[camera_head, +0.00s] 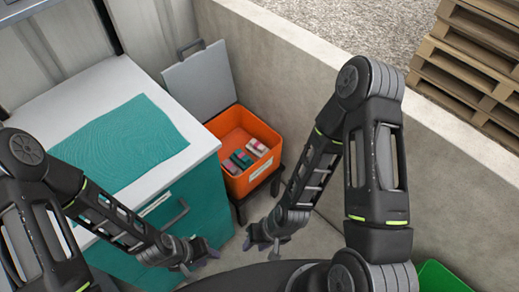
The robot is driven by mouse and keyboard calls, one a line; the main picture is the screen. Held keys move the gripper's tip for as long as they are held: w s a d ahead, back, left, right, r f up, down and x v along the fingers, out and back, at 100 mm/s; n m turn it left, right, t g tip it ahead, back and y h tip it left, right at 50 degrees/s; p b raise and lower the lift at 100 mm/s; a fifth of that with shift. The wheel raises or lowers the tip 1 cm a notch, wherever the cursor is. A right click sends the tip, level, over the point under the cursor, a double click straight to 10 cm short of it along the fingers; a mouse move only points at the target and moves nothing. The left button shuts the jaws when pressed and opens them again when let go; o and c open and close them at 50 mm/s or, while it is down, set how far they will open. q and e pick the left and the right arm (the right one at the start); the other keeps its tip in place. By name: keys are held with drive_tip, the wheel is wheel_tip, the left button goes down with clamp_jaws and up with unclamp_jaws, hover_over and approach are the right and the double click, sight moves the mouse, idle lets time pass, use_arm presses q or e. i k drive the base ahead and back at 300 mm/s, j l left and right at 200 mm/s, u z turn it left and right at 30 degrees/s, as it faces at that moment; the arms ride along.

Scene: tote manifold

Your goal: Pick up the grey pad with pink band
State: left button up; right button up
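Several small banded pads lie in the orange tote (262,178) in the middle of the head view. A pale grey one with a pinkish band (257,147) lies at the right of the group, and looks like the grey pad with pink band, though it is small in the picture. My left gripper (200,258) is in front of the teal cabinet, below the tote in the picture, with its fingers apart and empty. My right gripper (263,240) is below and slightly right of the tote, fingers apart and empty. Neither touches the pads.
The tote stands on a dark stand, its grey lid (200,82) raised behind it. A teal cabinet (188,215) with a white top and teal mat (122,142) stands left. A concrete wall (310,75) runs behind and right. Pallets (470,65) are beyond it. A green bin (440,278) is lower right.

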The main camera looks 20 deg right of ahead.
sight(232, 170)
drive_tip(key=u, duration=2.05)
drive_tip(key=z, duration=2.25)
drive_tip(key=i+z, duration=0.2)
drive_tip(key=z, duration=0.25)
drive_tip(key=i+z, duration=0.15)
drive_tip(key=z, duration=0.3)
drive_tip(key=i+j+z, duration=0.15)
drive_tip(key=z, duration=0.3)
